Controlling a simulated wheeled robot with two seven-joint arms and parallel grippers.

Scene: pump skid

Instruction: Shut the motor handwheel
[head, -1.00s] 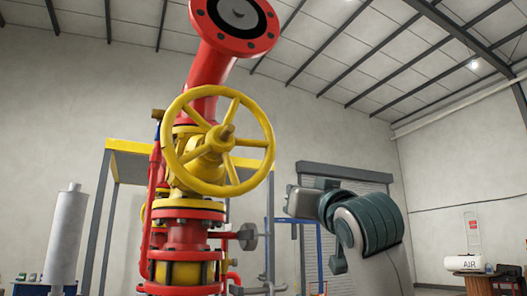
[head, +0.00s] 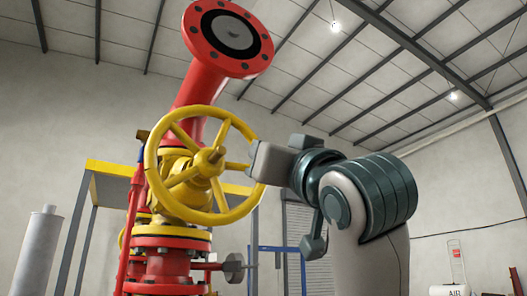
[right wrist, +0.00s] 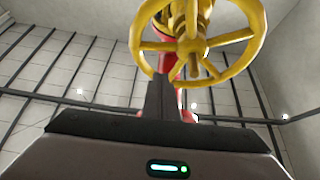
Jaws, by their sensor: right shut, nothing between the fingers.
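The yellow motor handwheel (head: 203,158) has a round rim, spokes and a central hub. It is mounted on the red and yellow valve, facing toward me and a little to the right. My right gripper (head: 255,160) is at the right side of the rim, overlapping its edge in the head view. I cannot tell whether it touches the rim. In the right wrist view the gripper's dark fingers (right wrist: 169,92) are together and empty, with the handwheel (right wrist: 193,45) beyond and above them. My left gripper is not in view.
A red pipe with a flange (head: 228,38) rises above and behind the wheel. A yellow-topped grey frame (head: 110,170) stands behind at the left. A grey cylinder (head: 37,250) is at the lower left. Open air lies above my right arm.

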